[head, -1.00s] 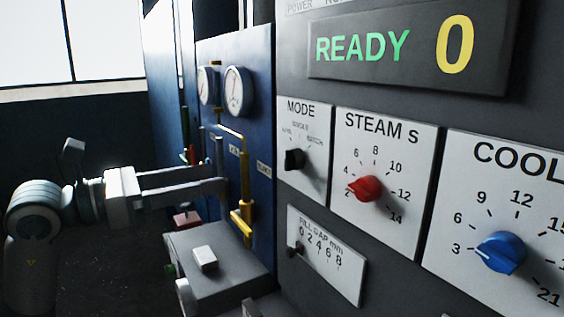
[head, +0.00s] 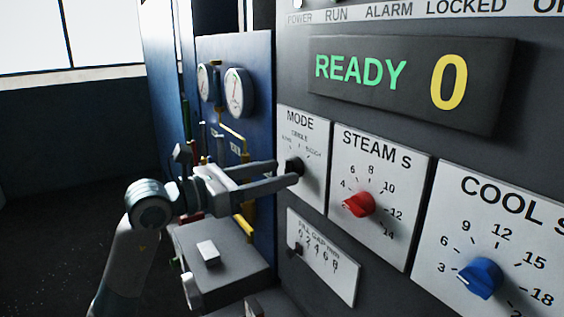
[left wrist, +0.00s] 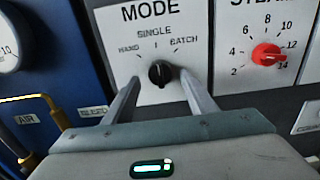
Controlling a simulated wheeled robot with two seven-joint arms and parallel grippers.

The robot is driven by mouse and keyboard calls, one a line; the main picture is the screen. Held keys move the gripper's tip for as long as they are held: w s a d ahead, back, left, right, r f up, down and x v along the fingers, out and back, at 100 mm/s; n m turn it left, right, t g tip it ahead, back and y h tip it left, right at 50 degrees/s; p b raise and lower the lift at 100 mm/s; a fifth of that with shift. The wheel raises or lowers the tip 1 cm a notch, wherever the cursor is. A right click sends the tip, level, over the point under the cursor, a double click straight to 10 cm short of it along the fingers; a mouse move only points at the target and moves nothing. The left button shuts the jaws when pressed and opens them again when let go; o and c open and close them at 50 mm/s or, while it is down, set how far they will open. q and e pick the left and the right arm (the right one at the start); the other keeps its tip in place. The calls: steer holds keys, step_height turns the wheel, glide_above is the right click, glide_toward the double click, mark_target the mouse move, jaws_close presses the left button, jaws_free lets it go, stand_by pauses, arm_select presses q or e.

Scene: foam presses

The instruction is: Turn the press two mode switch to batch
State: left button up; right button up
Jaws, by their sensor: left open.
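The mode switch is a black knob (head: 294,166) on a white plate marked MODE (head: 300,122). In the left wrist view the knob (left wrist: 160,73) sits below the labels HAND, SINGLE and BATCH, and its pointer seems to point up, towards SINGLE. My left gripper (head: 286,172) is open at the plate. In the left wrist view its fingers (left wrist: 160,78) stand one on each side of the knob, with a gap to either side. Whether the tips touch the plate I cannot tell. My right gripper is in neither view.
The red STEAM knob (head: 358,204) and blue COOL knob (head: 480,278) are to the right. A fill gap slider plate (head: 322,262) lies below. A grey box (head: 220,262) juts out under my left arm. Gauges (head: 238,92) and yellow pipes are on the blue panel behind.

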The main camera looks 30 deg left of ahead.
arm_select(q)
steer(key=shift+p+x, duration=0.3)
steer(key=shift+x, duration=0.75)
steer(key=shift+c, duration=0.4)
steer(key=c, duration=1)
